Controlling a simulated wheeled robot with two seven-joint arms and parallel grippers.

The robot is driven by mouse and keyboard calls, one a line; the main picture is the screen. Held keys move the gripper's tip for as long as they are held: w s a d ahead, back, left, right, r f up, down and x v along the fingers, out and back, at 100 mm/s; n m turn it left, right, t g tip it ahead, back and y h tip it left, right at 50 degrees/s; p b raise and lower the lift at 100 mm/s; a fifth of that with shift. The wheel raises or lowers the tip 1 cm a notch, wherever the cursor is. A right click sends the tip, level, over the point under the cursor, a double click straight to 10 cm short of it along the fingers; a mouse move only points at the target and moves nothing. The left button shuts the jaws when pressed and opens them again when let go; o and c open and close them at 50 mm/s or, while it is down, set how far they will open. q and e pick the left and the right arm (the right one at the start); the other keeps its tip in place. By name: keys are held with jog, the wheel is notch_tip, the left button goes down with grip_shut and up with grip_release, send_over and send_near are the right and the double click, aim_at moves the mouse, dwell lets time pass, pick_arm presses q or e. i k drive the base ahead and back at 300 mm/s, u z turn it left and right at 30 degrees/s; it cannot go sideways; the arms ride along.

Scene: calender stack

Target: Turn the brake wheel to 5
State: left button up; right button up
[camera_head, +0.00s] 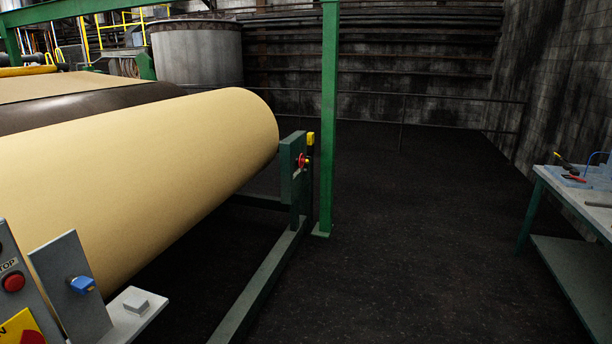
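A small red wheel-like part (302,160) sits on the dark green stand (291,168) at the right end of the large tan paper roll (150,165). It may be the brake wheel. A yellow part (310,139) stands just beside it. The wheel is too small and far to read any number or mark on it. Neither of my grippers is in view.
A green post (328,120) rises right of the roll. A workbench (565,185) with tools is at right. Dark floor (420,240) between is clear.

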aim_at(303, 161)
jog(key=z, duration=0.25)
jog(key=i, duration=3.85)
jog(key=u, duration=0.2)
jog(key=i, duration=1.8)
jog(key=u, duration=0.1)
